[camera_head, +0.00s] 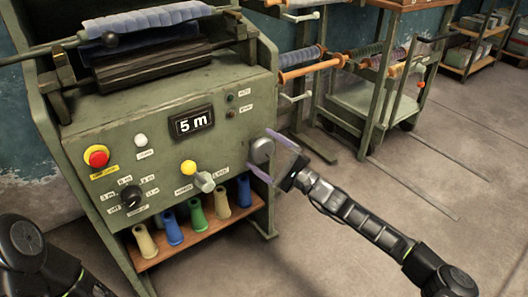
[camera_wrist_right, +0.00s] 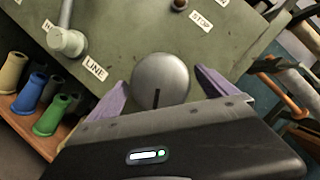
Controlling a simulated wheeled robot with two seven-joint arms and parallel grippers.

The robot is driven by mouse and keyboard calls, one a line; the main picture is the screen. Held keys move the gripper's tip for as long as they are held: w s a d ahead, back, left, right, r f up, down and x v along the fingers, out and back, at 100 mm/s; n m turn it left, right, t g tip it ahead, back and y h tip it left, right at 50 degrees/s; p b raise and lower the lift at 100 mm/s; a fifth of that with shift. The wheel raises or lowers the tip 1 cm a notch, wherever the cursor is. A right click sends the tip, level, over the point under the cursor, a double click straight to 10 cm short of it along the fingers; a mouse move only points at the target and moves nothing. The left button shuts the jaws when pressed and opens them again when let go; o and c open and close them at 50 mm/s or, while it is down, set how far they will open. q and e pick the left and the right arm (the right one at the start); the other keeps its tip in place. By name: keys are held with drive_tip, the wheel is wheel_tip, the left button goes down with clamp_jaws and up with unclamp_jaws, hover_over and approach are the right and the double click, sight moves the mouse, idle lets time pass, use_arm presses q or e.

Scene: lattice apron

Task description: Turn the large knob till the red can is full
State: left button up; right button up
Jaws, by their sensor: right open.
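The large knob (camera_head: 262,150) is a round grey knob on the right part of the green machine's front panel. In the right wrist view the knob (camera_wrist_right: 160,78) has a dark mark on its lower part. My right gripper (camera_head: 260,149) is open, with one purple finger on each side of the knob. In the right wrist view the gripper (camera_wrist_right: 160,77) shows narrow gaps between fingers and knob; contact is not clear. I see no red can in either view. At lower left in the head view is part of my left arm; its gripper is out of frame.
Several coloured cones stand on a shelf (camera_head: 188,241) below. A cart (camera_head: 375,103) stands behind at right.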

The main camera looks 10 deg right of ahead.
drive_tip(key=p+v, duration=0.2)
drive_tip(key=v, duration=0.6)
drive_tip(key=shift+w+a, duration=0.1)
idle(0.4)
